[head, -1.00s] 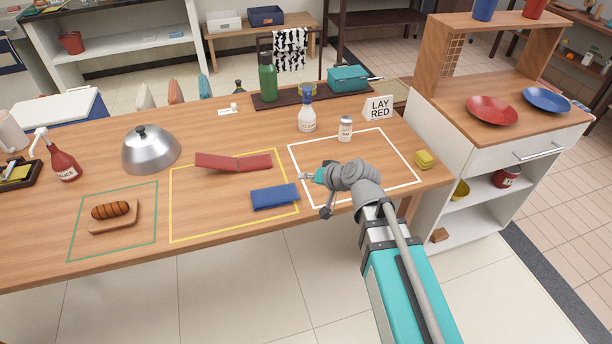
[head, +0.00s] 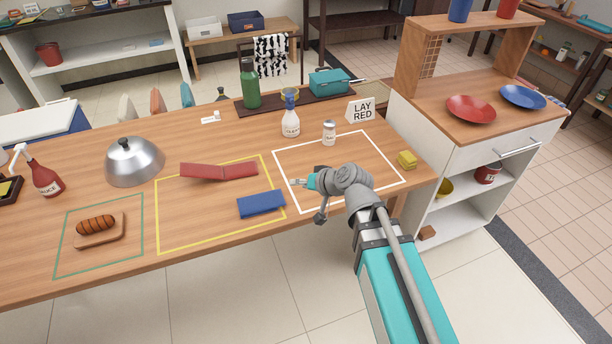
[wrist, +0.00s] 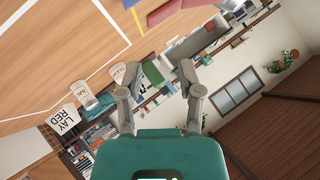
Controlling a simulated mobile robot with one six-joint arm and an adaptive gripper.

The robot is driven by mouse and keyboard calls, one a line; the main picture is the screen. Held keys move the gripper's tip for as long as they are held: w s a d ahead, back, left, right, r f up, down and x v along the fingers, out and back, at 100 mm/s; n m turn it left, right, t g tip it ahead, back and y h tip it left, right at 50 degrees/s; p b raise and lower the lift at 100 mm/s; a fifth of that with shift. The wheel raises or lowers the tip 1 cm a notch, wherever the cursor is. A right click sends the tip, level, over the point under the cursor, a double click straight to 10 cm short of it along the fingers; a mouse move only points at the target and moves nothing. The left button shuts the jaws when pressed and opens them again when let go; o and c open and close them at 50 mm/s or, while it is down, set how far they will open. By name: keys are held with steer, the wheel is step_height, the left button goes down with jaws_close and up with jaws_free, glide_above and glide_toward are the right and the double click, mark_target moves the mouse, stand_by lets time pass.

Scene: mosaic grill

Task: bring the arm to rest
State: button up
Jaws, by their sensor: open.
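My arm reaches in from the lower right in the head view, over the front edge of the wooden table (head: 225,140). My gripper (head: 308,200) is above the left front of the white outlined square (head: 398,187). In the wrist view my gripper (wrist: 155,82) has its two fingers spread apart with nothing between them. The red cloth (head: 215,171) lies folded with a raised edge in the yellow outline (head: 160,220). The blue cloth (head: 261,204) lies at that outline's right front corner. Both are apart from my gripper.
A salt shaker (head: 329,132), a white bottle (head: 290,120) and a "LAY RED" sign (head: 361,110) stand behind the white square. A yellow sponge (head: 407,160) lies at its right.

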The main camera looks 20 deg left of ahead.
steer(key=shift+d, duration=0.1)
steer(key=d+m+g+h+p, duration=0.1)
steer(key=d+h, duration=0.4)
steer(key=d, duration=1.5)
steer(key=d+f+m+g+h+p, duration=0.1)
steer(key=d+m+h+p, duration=0.3)
steer(key=d, duration=1.6)
steer(key=shift+s+d+f+m+g+h+p, duration=0.15)
steer(key=shift+s+f+m+g+h+p, duration=0.15)
steer(key=shift+s+g+h+p, duration=0.25)
steer(key=shift+w, duration=0.1)
